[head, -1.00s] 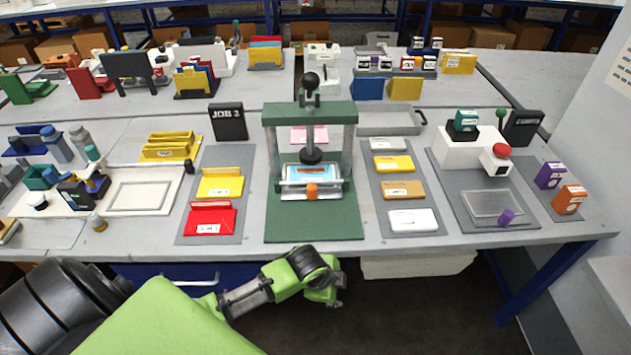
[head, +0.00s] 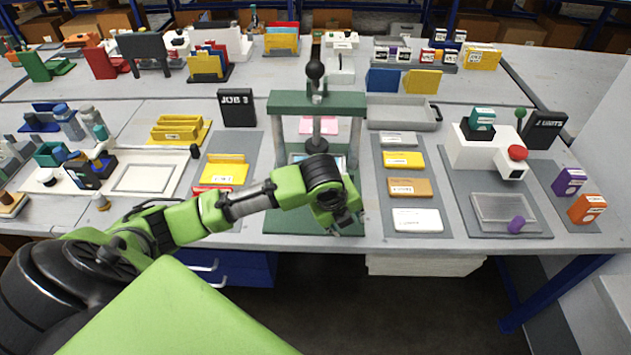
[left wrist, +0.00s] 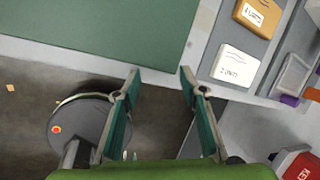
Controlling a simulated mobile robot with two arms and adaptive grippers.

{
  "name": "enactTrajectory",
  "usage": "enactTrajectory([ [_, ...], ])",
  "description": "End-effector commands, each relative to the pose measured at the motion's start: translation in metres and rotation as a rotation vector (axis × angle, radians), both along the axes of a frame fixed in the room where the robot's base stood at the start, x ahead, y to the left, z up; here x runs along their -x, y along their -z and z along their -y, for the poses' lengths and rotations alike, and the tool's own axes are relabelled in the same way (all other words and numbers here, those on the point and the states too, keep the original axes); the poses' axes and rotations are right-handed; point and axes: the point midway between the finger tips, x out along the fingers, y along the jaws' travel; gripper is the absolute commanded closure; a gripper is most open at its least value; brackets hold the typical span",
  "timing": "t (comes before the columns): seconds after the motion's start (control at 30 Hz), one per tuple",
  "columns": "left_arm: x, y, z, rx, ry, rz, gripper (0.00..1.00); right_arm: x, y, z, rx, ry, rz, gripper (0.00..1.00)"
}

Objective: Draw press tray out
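The green press (head: 316,102) stands on a dark green base (head: 285,222) in the middle of the table, with a black ball-topped lever above it. My left arm reaches across its front, so its tray is mostly hidden, and the orange knob and front bar are out of sight. My left gripper (head: 349,222) is over the front right part of the base. In the left wrist view its two fingers (left wrist: 160,88) are apart with nothing between them. That view shows the green base (left wrist: 90,25) beyond the fingers, but no tray. My right gripper is not in view.
Right of the press, a grey mat holds several cards, including a white one (head: 417,220) and an orange one (head: 410,187). A yellow holder (head: 225,172) and a partly covered red one (head: 210,190) are left. A grey tray (head: 400,116) is behind right.

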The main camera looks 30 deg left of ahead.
Motion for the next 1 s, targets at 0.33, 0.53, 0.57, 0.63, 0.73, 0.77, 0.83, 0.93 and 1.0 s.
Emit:
enactTrajectory([
  [0.33, -0.036, -0.094, -0.113, -0.367, 0.467, -0.032, 0.62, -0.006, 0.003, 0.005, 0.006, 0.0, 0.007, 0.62],
  [0.53, -0.037, -0.106, -0.132, -0.412, 0.542, -0.052, 0.62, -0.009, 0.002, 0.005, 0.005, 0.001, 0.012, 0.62],
  [0.57, -0.037, -0.104, -0.132, -0.413, 0.544, -0.053, 0.62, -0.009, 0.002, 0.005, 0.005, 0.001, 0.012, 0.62],
  [0.63, -0.04, -0.098, -0.133, -0.412, 0.544, -0.055, 0.62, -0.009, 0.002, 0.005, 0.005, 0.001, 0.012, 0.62],
  [0.73, -0.045, -0.082, -0.134, -0.41, 0.543, -0.056, 0.62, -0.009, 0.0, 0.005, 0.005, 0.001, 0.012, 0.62],
  [0.77, -0.047, -0.077, -0.135, -0.41, 0.543, -0.055, 0.62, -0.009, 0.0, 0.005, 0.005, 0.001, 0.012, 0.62],
  [0.83, -0.053, -0.063, -0.137, -0.41, 0.543, -0.055, 0.62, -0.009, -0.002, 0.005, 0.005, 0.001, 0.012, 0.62],
  [0.93, -0.061, -0.042, -0.14, -0.411, 0.542, -0.054, 0.62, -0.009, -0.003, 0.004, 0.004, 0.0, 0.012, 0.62],
  [1.0, -0.066, -0.028, -0.141, -0.411, 0.542, -0.054, 0.62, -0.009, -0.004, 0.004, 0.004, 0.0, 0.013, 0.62],
])
